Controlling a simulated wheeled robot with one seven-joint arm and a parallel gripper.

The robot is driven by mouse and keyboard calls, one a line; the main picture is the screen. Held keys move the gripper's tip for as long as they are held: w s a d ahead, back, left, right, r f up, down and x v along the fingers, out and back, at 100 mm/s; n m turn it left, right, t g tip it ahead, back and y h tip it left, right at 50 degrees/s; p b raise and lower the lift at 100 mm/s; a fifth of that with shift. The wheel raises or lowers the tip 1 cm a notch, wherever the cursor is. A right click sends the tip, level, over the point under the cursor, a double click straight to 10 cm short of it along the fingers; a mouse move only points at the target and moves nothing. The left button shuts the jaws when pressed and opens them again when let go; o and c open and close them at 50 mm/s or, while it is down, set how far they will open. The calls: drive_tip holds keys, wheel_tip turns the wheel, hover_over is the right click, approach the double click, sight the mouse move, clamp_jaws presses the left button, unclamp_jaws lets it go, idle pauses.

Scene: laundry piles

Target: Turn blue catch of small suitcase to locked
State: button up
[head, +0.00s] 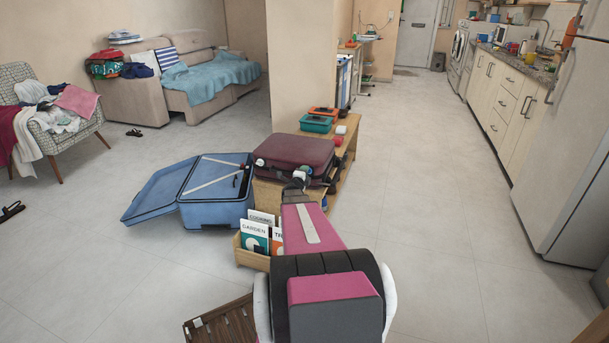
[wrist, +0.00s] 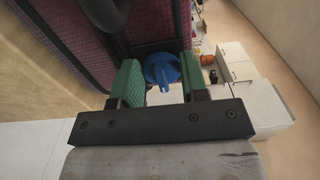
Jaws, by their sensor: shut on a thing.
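The small suitcase (head: 297,150) is maroon and lies shut on a wooden bench. Its ribbed purple side with dark edging also fills the top left of the wrist view (wrist: 152,22). The round blue catch (wrist: 162,68) with a raised bar sits at the suitcase's edge. My gripper (wrist: 160,82) has green pads on both sides of the catch and is shut on it. In the head view my gripper (head: 296,182) is at the suitcase's near side, and my arm hides the catch there. I cannot tell the catch's locked position.
A large blue suitcase (head: 160,197) lies open on the floor to the left. A wooden box of books (head: 246,259) stands in front of the bench (head: 343,157). A teal box and an orange box (head: 322,111) are behind the suitcase. The floor to the right is clear.

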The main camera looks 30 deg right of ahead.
drive_tip(key=o, duration=0.9)
drive_tip(key=shift+c, duration=0.2)
drive_tip(key=shift+s+a, duration=0.1)
drive_tip(key=shift+s, duration=0.05)
drive_tip(key=v, duration=1)
drive_tip(key=shift+s+a, duration=0.15)
drive_tip(key=shift+a, duration=0.05)
